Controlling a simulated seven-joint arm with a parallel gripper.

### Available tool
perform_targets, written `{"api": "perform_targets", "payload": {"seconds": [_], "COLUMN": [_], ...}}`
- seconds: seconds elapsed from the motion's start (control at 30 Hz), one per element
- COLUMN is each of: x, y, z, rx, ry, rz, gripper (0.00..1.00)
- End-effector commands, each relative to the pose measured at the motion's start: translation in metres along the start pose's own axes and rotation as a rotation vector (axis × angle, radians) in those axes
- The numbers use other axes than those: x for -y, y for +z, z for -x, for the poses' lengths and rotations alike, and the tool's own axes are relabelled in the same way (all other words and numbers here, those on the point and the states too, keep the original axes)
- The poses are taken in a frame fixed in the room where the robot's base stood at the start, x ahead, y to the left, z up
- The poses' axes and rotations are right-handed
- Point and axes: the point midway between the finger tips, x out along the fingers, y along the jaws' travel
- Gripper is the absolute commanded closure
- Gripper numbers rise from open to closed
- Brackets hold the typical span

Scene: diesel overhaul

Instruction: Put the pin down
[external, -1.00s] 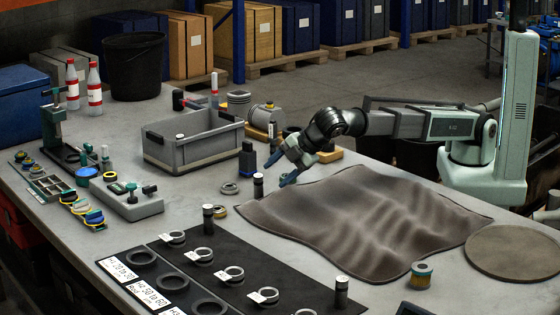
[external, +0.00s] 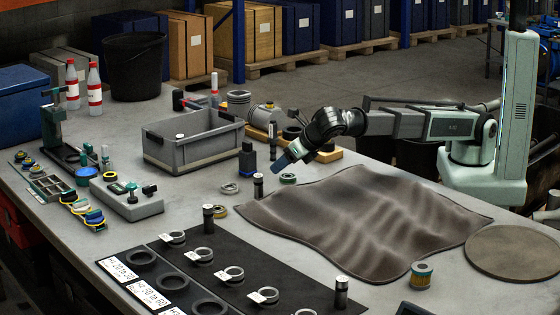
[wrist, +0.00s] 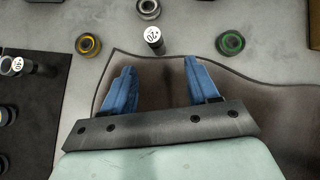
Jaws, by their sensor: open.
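A dark pin (external: 258,187) with a pale, marked top stands upright on the grey bench, just off the left corner of the brown cloth. It also shows in the wrist view (wrist: 152,42), beyond my fingertips and roughly in line with the gap between them. My gripper (external: 282,163) is open and empty. In the wrist view its two blue fingers (wrist: 158,66) are spread wide with only cloth and bench between them. The gripper is above and to the right of the pin in the external view, apart from it.
A yellow ring (wrist: 88,44), a green ring (wrist: 230,42) and a grey ring (wrist: 148,8) lie around the pin. Similar pins stand on the black mat (external: 208,218) (external: 341,291). The brown cloth (external: 370,222) covers much of the bench. A grey bin (external: 195,150) stands behind.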

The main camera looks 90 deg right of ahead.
Motion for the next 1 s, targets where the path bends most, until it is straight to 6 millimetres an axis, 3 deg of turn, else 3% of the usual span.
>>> {"api": "perform_targets", "payload": {"seconds": [0.17,0.63,1.0], "x": [0.000,-0.001,-0.004], "y": [0.000,0.000,0.002], "z": [-0.006,-0.077,-0.094], "rx": [-0.001,-0.001,0.000], "ry": [-0.001,-0.001,0.001], "rz": [0.055,0.054,0.054], "gripper": [0.41,0.41,0.41]}}
